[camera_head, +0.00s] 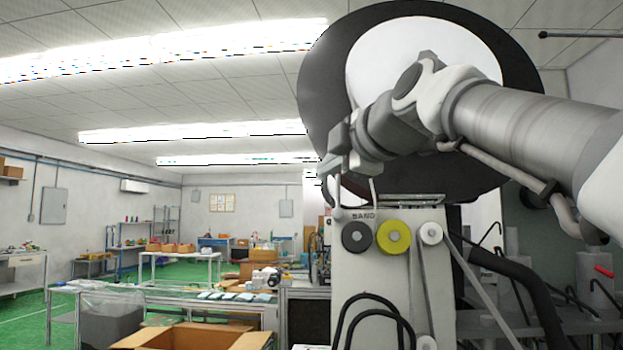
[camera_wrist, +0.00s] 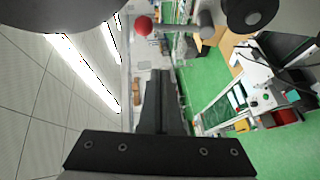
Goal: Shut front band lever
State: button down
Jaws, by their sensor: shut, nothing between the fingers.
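The band machine (camera_head: 378,262) is a pale cabinet with a dark, a yellow and a white roller on its front. In the wrist view a red ball knob (camera_wrist: 143,25) sits on the end of a short grey bar at the top; it looks like a lever, but I cannot tell if it is the front band lever. My gripper (camera_head: 336,212) is in front of the machine's upper left, just above the dark roller. In the wrist view my gripper (camera_wrist: 160,75) is shut and empty, with its fingertips below the knob and apart from it.
A large black-rimmed reel (camera_head: 318,75) stands behind my arm. A red handle (camera_head: 604,271) shows at the far right, among hoses and cylinders. An open cardboard box (camera_head: 190,338) and a metal-framed table (camera_head: 180,298) are at the lower left. Green floor is open further back.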

jog(key=shift+v, duration=2.2)
jog(key=s+d+f+m+g+h, duration=0.25)
jog(key=s+f+m, duration=0.45)
jog(key=f, duration=0.9)
jog(key=s+d+f+m+g+h, duration=0.2)
jog(key=s+d+f+m+g, duration=0.35)
jog(key=f, duration=1.05)
jog(key=s+d+f+m+g+h, duration=0.15)
jog(key=s+f+m, duration=0.6)
jog(key=f, duration=0.75)
notch_tip(320, 180, up, 12)
jog(key=m+p, duration=0.1)
jog(key=p, duration=1.1)
jog(key=shift+w+a+h, duration=0.2)
jog(key=shift+h, duration=0.1)
jog(key=shift+d+f, duration=0.1)
